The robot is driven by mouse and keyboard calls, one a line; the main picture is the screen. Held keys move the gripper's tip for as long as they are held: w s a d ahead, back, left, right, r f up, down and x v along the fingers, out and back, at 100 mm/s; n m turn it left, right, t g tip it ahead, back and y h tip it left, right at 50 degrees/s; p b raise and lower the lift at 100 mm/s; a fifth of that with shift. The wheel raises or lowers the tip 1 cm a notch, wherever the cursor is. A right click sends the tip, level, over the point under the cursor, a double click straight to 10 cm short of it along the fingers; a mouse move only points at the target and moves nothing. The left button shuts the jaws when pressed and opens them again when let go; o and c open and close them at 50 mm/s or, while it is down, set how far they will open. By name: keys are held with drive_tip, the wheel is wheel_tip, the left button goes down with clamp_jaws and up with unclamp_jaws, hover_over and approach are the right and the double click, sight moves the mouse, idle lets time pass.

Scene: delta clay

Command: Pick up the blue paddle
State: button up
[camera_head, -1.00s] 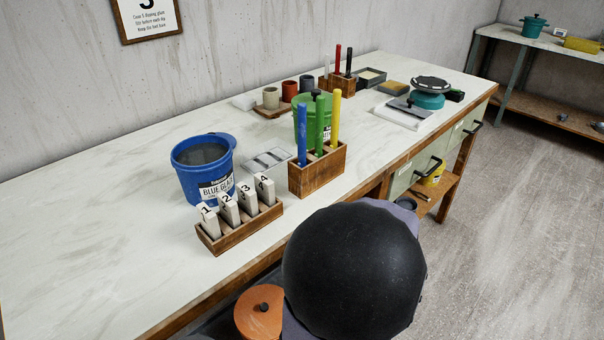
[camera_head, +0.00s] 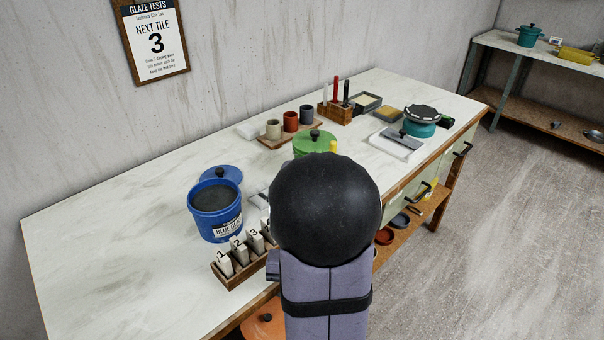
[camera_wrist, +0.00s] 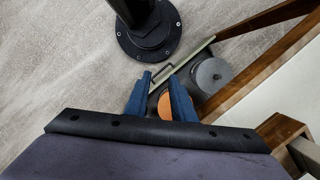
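The blue paddle is not visible now; my arm's black rounded joint covers most of the area of the paddle holder in the head view. Only the top of the yellow paddle (camera_head: 334,147) shows above it. My gripper (camera_wrist: 161,78) shows in the wrist view with its two blue fingers apart and nothing between them. It points down past the bench edge, over the floor and lower shelf. In the head view my gripper is hidden behind my arm.
A blue glaze bucket (camera_head: 216,222) and a rack of numbered tiles (camera_head: 237,275) stand left of my arm. A green lidded pot (camera_head: 313,143) is behind it. Cups (camera_head: 291,121) stand further back. An orange lid (camera_head: 263,321) lies below the bench. The bench's left part is clear.

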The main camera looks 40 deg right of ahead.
wheel_tip(320, 180, up, 6)
drive_tip(key=w+a+n+g+h+p, duration=0.1)
drive_tip(key=w+a+n+g+p, duration=0.15)
drive_tip(key=n+p, duration=0.25)
drive_tip(key=w+d+r+p, duration=0.1)
drive_tip(key=d+r, duration=0.1)
drive_tip(key=w+d+r+t+p, duration=0.1)
drive_tip(key=w+d+r+p, duration=0.1)
drive_tip(key=r, duration=0.1)
drive_tip(key=w+d+r+t+p, duration=0.1)
drive_tip(key=w+d+r+p, duration=0.1)
drive_tip(key=shift+r, duration=0.35)
drive_tip(key=w+d+r+p, duration=0.2)
drive_tip(key=d+r, duration=0.1)
drive_tip(key=w+d+r+t+p, duration=0.1)
drive_tip(key=w+d+r+p, duration=0.1)
drive_tip(key=d+r, duration=0.2)
drive_tip(key=w+d+r+n+t+h+p, duration=0.1)
drive_tip(key=w+d+r+p, duration=0.1)
drive_tip(key=d+r, duration=0.1)
drive_tip(key=shift+d+r, duration=0.35)
drive_tip(key=shift+r, duration=0.2)
drive_tip(key=shift+w+r+t, duration=0.1)
drive_tip(key=shift+t, duration=0.15)
drive_tip(key=shift+w+d+f+p, duration=0.15)
drive_tip(key=shift+f+p, duration=0.85)
drive_tip(key=shift+f, duration=0.85)
drive_tip(key=shift+w+f+p, duration=0.1)
drive_tip(key=shift+f+p, duration=0.85)
drive_tip(key=shift+f, duration=0.85)
